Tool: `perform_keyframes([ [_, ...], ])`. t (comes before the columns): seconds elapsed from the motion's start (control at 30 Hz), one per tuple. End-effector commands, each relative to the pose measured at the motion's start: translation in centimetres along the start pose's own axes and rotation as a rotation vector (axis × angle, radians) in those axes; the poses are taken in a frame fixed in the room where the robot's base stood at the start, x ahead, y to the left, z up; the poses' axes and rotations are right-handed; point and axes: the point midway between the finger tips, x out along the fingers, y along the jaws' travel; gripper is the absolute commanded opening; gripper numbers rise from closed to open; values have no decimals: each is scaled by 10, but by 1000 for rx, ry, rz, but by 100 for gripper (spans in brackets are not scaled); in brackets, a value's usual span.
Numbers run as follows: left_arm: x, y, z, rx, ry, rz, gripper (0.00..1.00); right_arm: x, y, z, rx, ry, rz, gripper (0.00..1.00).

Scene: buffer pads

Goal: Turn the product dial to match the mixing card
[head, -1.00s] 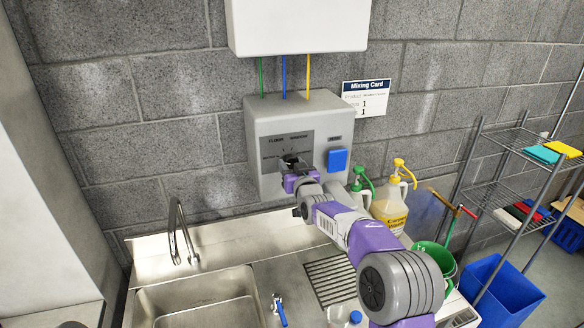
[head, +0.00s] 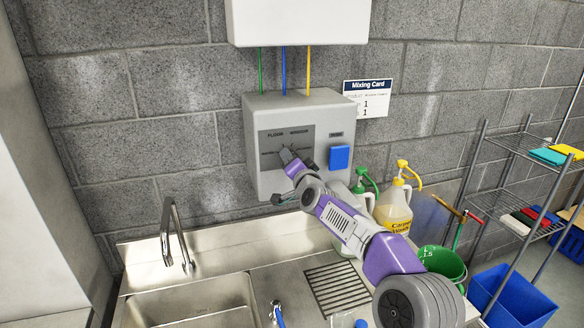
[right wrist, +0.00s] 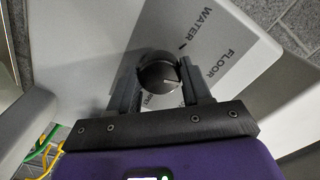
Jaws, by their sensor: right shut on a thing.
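The product dial (right wrist: 157,74) is a round dark knob with a white mark. It sits between the two fingers of my right gripper (right wrist: 160,82), which is shut on it. The mark points to the right in the right wrist view, roughly toward the word FLOOR. In the head view my right gripper (head: 292,160) reaches the grey label panel (head: 302,138) on the dispenser (head: 264,112) and hides the dial. My left gripper is out of view.
A blue button (head: 340,157) is right of the panel. Below stand bottles with green and yellow pumps, including a yellow jug (head: 395,212), and a green bucket (head: 440,262). A steel sink (head: 190,300) with a tap (head: 175,235) lies lower left. A wire shelf (head: 520,190) stands right.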

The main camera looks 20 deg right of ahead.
Motion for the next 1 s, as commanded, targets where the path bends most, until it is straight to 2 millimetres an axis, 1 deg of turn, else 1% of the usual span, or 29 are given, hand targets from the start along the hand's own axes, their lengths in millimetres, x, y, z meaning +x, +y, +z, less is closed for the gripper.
perform_keyframes([
  [0.1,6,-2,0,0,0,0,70,0,1,0,115,1,-1,18],
  [0.5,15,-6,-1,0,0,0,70,0,0,0,460,1,0,18],
  [0.73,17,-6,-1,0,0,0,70,0,0,0,593,0,-1,18],
  [1.0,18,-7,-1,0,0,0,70,0,0,0,668,1,-1,18],
])
